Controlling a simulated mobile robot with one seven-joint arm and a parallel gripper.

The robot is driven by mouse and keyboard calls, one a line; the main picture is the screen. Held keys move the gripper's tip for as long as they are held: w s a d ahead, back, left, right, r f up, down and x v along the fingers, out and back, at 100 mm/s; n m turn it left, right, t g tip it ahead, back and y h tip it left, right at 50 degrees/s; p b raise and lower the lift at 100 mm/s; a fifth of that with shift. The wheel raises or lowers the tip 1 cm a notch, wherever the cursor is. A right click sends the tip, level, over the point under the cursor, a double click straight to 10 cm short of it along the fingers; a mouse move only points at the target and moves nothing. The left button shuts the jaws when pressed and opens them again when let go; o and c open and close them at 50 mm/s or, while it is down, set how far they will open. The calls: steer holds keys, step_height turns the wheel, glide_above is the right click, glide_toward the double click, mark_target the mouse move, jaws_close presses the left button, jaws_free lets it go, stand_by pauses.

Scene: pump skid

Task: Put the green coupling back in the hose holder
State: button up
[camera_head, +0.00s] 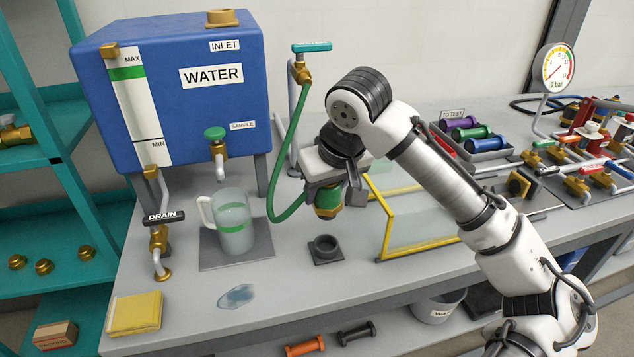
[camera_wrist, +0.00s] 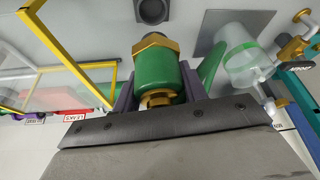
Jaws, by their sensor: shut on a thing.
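The green coupling (camera_head: 327,199) with brass ends is on the end of the green hose (camera_head: 289,150). My gripper (camera_head: 335,195) is shut on it and holds it above the bench. In the wrist view the coupling (camera_wrist: 157,75) sits between the two dark fingers, its brass hex end pointing away from the palm. The hose holder, a small dark square block with a round socket (camera_head: 326,249), stands on the bench below the coupling, apart from it. It also shows in the wrist view (camera_wrist: 152,10), cut by the top edge. The socket looks empty.
A clear jug (camera_head: 233,225) on a grey mat stands left of the holder. A yellow-framed clear guard (camera_head: 408,251) stands close on its right. A puddle (camera_head: 236,296) and a yellow cloth (camera_head: 135,313) lie at the front left. The blue water tank (camera_head: 180,90) is behind.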

mark_target(325, 212)
steer(key=shift+s+f, duration=0.15)
step_height(325, 212, down, 6)
steer(key=b, duration=0.5)
steer(key=shift+r, duration=0.4)
steer(key=shift+p, duration=0.45)
stand_by(0.5)
steer(key=shift+f+b, duration=1)
steer(key=shift+f, duration=0.8)
stand_by(0.3)
steer(key=o, duration=1.1)
